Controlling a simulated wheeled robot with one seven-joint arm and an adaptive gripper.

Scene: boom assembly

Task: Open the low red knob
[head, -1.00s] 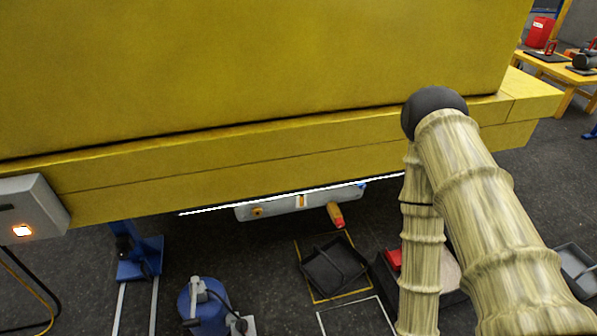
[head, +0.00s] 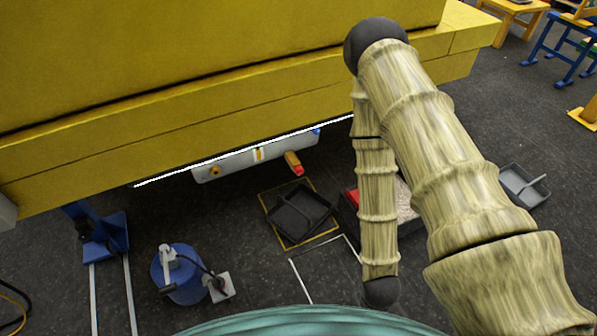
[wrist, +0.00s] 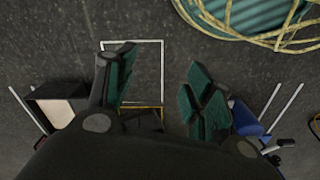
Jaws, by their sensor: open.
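A red-and-orange knob (head: 294,163) sticks out below the right part of a pale silver cylinder (head: 240,159), which hangs under the yellow boom (head: 190,120). The red end points down and to the right. A small orange fitting (head: 215,172) sits at the cylinder's left end. My gripper (wrist: 162,92) shows in the wrist view with its two green-padded fingers spread apart and nothing between them. It points at the floor. In the head view my arm hangs right of the knob, well apart from it, and the gripper itself is not visible. The knob cannot be made out in the wrist view.
A black tray (head: 300,214) lies on the floor below the knob, and a box with red and pale contents (head: 405,207) stands behind my arm. A blue canister (head: 178,272) and blue stand (head: 104,238) are at left. A grey tray (head: 523,187) lies right.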

